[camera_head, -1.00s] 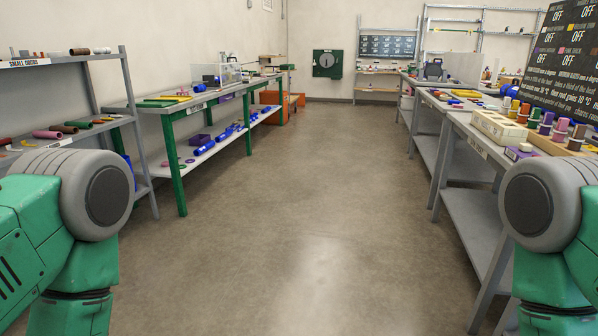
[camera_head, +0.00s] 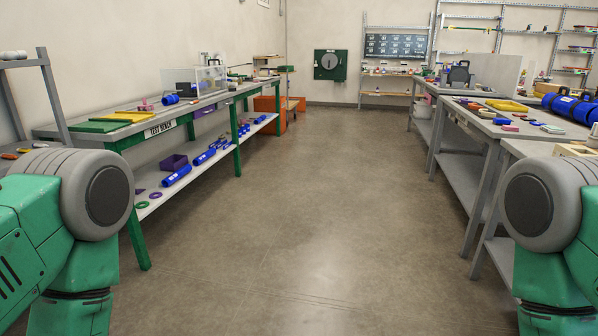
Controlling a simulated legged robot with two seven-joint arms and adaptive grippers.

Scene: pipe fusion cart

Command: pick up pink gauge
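A small pink object (camera_head: 145,104) lies on top of the test bench (camera_head: 72,131) at the left, beside a small blue fitting (camera_head: 170,99). It is too small to tell whether it is the pink gauge. Another small pink piece (camera_head: 510,128) lies on the right-hand bench. Neither of my grippers is in view; only my green and grey upper arm parts show at the lower left and lower right. The benches stand ahead of me, well apart from my arms.
A wide aisle of bare floor (camera_head: 285,190) runs ahead between the benches. The lower shelf at left holds several blue pipes (camera_head: 176,176) and a purple bin (camera_head: 174,163). The right bench (camera_head: 470,110) has a yellow tray (camera_head: 506,105). A green wall panel (camera_head: 330,64) hangs at the back.

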